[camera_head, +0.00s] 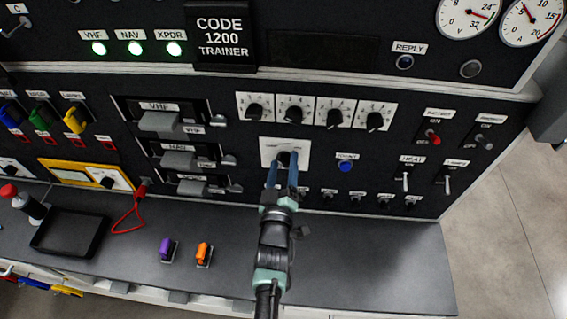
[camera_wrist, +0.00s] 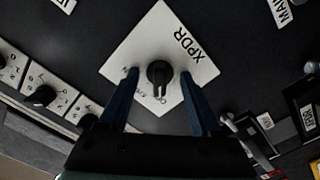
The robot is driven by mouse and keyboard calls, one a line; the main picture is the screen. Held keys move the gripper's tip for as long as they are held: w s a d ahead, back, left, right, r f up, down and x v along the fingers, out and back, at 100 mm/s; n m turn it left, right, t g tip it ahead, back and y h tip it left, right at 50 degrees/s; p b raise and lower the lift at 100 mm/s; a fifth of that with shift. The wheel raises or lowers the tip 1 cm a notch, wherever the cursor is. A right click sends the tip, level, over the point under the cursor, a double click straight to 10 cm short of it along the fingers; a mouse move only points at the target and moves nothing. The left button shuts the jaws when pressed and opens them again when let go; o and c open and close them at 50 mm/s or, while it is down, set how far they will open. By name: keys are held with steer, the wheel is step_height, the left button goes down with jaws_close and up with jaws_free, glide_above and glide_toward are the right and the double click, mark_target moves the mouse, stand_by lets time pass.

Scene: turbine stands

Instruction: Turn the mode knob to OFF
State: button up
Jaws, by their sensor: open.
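The mode knob (camera_wrist: 160,74) is a black round knob with a pointer, on a white plate (camera_wrist: 130,57) marked XPDR. In the wrist view it lies between and just beyond the two blue fingers of my gripper (camera_wrist: 162,92), which is open. The fingers look apart from the knob, with a gap on each side. The small position letters on the plate are partly hidden and too small to read. In the head view my gripper (camera_head: 283,165) reaches the white plate (camera_head: 271,147) and covers most of the knob.
Several black knobs on white plates (camera_head: 315,110) sit just above. A blue button (camera_head: 345,166) is to the right, and modules with grey handles (camera_head: 160,122) are to the left. A purple piece (camera_head: 166,248), an orange piece (camera_head: 203,253) and a black tray (camera_head: 69,233) rest on the ledge.

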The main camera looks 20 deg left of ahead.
mark_target(284, 165)
steer(key=shift+p+v, duration=1.05)
steer(key=shift+v, duration=1.3)
